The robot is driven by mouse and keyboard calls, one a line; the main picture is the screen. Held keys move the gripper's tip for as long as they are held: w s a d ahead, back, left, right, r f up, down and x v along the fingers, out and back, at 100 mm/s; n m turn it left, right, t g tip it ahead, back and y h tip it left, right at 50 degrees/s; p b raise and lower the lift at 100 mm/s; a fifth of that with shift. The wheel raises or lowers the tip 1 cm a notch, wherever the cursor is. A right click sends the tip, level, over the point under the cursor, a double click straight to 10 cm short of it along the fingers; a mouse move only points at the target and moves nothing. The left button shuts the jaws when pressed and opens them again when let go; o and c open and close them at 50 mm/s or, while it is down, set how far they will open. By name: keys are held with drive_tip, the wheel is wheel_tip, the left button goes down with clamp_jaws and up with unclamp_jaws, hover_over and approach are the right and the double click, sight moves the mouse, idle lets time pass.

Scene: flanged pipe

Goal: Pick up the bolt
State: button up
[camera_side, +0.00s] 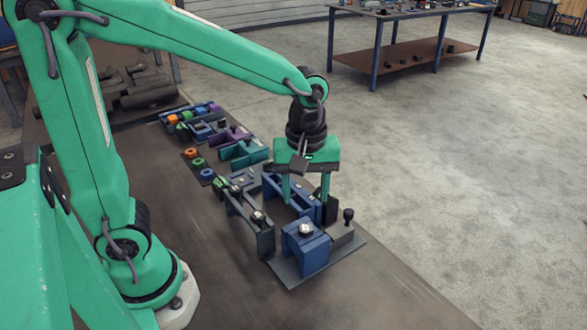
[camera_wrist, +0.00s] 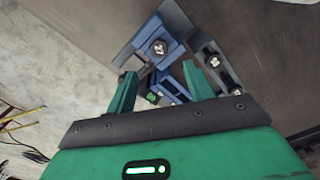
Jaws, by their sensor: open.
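Several bolt heads are in view, and I cannot tell which one the task means. A silver bolt (camera_side: 306,228) sits on top of a blue block. Another silver bolt (camera_side: 258,215) sits at the end of a grey bracket, and a black knobbed bolt (camera_side: 348,214) stands upright on a grey block. My gripper (camera_side: 306,200) points down over the blue bracket, its two green fingers apart. In the wrist view, a marked bolt head (camera_wrist: 158,48) lies beyond the fingertips (camera_wrist: 162,78), another (camera_wrist: 212,61) is to the right, and a green-marked one (camera_wrist: 152,97) shows between the fingers.
A blue bracket (camera_side: 274,186) lies beside the fingers. Coloured rings (camera_side: 198,162) and more brackets (camera_side: 242,149) stand behind on the dark bench (camera_side: 200,250). The front of the bench is clear. A second table (camera_side: 400,52) stands far back.

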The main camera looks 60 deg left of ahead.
sight(306, 228)
drive_tip(key=shift+w+d+f, duration=0.1)
drive_tip(key=shift+d, duration=0.05)
drive_tip(key=shift+f, duration=3.95)
clamp_jaws()
drive_tip(key=shift+r, duration=0.1)
wheel_tip(306, 228, up, 10)
drive_tip(key=shift+r, duration=0.1)
